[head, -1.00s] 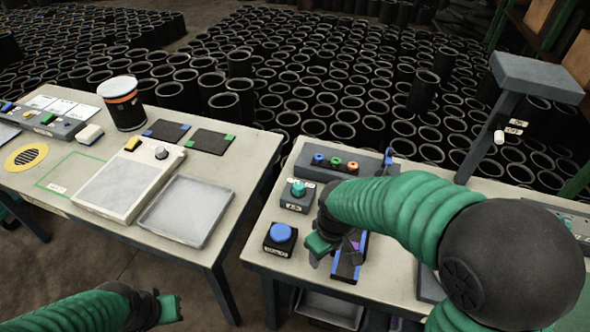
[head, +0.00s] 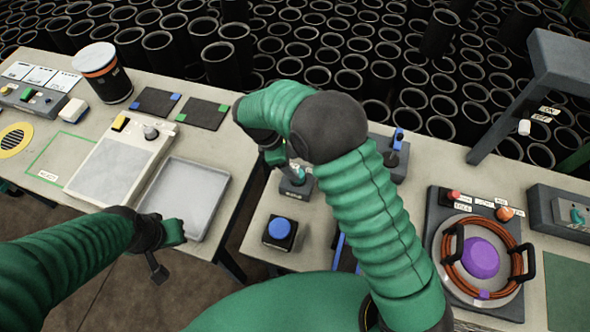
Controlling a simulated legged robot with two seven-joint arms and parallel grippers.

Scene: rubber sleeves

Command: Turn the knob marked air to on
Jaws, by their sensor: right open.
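A small dark box with a teal knob (head: 297,175) stands on the right-hand table and carries small pale labels. The labels are too small to read, so I cannot tell if it is the air knob. My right gripper (head: 275,157) is open, just left of and above this knob; my arm hides part of the area. I cannot tell whether it touches the knob. My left gripper (head: 168,238) is over the front of the left-hand table, below the grey tray, and its jaws are unclear.
A blue button box (head: 280,232) stands just in front of the knob box. A dark post (head: 508,125) with a white lever (head: 524,127) rises behind. An orange cable coil (head: 447,262) and another panel (head: 565,213) lie right. A grey tray (head: 190,190) is left.

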